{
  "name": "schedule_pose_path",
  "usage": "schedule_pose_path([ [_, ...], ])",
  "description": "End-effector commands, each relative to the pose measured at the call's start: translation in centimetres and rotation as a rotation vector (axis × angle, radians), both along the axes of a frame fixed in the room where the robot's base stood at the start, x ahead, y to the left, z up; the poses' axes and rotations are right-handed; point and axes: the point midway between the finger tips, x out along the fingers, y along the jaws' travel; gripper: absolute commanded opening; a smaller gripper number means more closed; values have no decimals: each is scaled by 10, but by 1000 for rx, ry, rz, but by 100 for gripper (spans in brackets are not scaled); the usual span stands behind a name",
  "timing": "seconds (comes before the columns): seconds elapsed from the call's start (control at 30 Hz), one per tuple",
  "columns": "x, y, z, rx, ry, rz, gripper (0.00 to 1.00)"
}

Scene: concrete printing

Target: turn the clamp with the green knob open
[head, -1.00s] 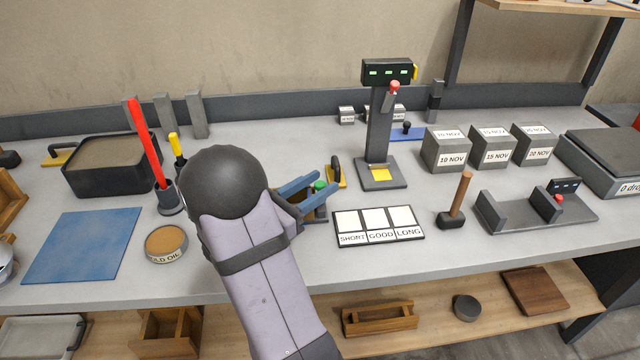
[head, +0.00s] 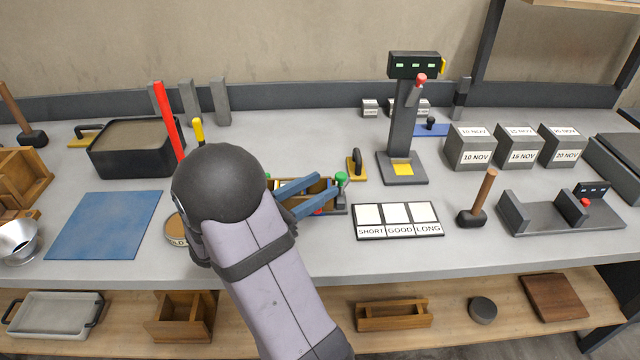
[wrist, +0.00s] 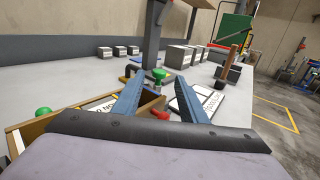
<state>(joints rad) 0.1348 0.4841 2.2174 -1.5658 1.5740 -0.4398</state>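A wooden box mould (head: 290,184) sits on the bench, partly hidden behind my arm; it also shows in the wrist view (wrist: 22,134). A green knob (head: 341,178) stands upright at its right end. In the wrist view this knob (wrist: 158,74) appears in line with the gap between my fingertips. A second green knob (head: 267,176) is at the mould's left, and it shows in the wrist view (wrist: 42,112). A red knob (head: 318,211) sits low near my fingers. My gripper (head: 327,183) is open and empty, its blue fingers pointing at the right green knob. Contact cannot be told.
A yellow-based hand tool (head: 356,165) stands just behind the right green knob. A SHORT/GOOD/LONG board (head: 398,220) lies to the right. A grey stand with a display (head: 402,130) is behind. A tin (head: 178,230) is left, partly hidden by my arm.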

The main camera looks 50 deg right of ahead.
Motion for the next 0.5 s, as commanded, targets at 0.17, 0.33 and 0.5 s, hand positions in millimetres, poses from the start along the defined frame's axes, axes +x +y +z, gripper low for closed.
schedule_pose_path([
  [0.17, -3, -2, 22, 2, 15, -8, 39],
  [0.33, -1, -9, 50, 8, 46, -26, 39],
  [0.5, 15, -16, 76, 50, -48, -143, 39],
])
